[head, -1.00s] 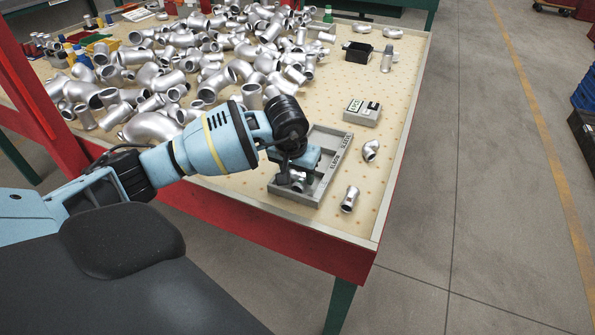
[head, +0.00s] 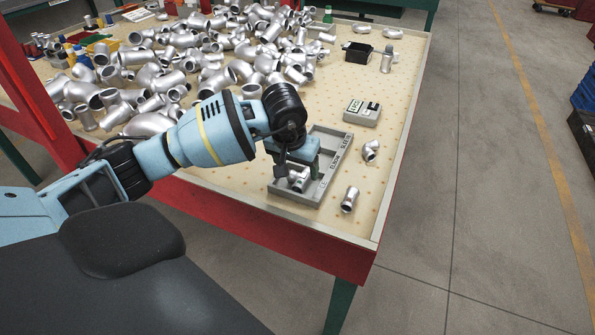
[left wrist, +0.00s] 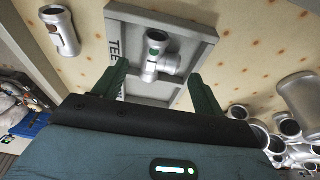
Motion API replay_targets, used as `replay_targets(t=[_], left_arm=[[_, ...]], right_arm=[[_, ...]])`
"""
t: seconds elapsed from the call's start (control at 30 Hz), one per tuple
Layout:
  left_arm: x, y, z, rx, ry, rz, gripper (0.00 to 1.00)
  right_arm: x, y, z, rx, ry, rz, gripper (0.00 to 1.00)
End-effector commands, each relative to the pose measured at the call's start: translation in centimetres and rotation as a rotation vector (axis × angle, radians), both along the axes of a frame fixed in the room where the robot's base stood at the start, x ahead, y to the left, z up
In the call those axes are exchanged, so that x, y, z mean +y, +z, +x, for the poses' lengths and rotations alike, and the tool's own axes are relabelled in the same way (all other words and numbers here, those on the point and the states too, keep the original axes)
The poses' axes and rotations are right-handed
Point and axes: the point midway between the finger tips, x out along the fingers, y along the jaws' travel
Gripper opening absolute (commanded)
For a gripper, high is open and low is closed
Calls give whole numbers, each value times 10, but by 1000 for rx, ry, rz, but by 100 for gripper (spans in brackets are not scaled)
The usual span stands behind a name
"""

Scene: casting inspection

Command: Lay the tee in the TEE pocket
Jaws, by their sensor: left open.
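The tee (head: 299,179) is a silver pipe fitting lying in the near pocket of the grey tray (head: 325,185). In the left wrist view the tee (left wrist: 158,57) lies on the pocket floor beside the lettering TEE on the tray wall (left wrist: 207,52). A dark round spot shows on it. My left gripper (head: 298,166) is open just above the near pocket. In the left wrist view its green fingers (left wrist: 158,73) stand apart, one on each side of the tee, with no contact visible. My right gripper is not in view.
A silver sleeve (head: 350,199) and an elbow-like fitting (head: 370,150) lie right of the tray. A grey labelled box (head: 362,112) and a black bin (head: 358,53) stand farther back. A large heap of fittings (head: 190,70) covers the back left. The table's right edge is near.

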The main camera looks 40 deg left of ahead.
Motion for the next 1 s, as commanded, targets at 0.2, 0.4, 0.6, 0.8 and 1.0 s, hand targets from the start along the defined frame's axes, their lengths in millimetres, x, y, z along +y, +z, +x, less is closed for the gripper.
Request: replay_targets(t=[0.2,0.4,0.6,0.8,1.0], left_arm=[[-2,45,-11,-4,-1,1,70],[-5,74,-19,-2,-1,1,70],[-5,87,-23,1,0,0,70],[-6,88,-24,1,0,0,70],[-6,87,-24,1,0,0,70]], right_arm=[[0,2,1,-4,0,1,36],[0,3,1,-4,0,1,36],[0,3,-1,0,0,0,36],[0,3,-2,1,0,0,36],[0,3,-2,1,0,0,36]])
